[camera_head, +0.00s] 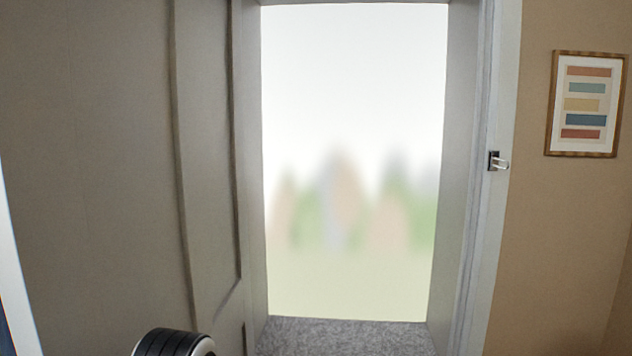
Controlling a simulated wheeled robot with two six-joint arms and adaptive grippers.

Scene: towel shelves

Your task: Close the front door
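The front door (110,170) appears as a large grey-brown panelled surface filling the left of the view. It stands swung open beside the doorway. The doorway (350,120) is open and shows a bright, blurred outdoors. No handle shows on the visible part of the door. Neither gripper is in view. A rounded black and white part of my arm (175,342) shows at the bottom left, in front of the door; I cannot tell from this view whether it touches the door.
The door frame (497,80) runs up the right side, with a small dark plate and pale knob (498,161) on it. A framed striped picture (586,104) hangs on the beige wall (550,240). Grey speckled floor (340,338) in the doorway is clear.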

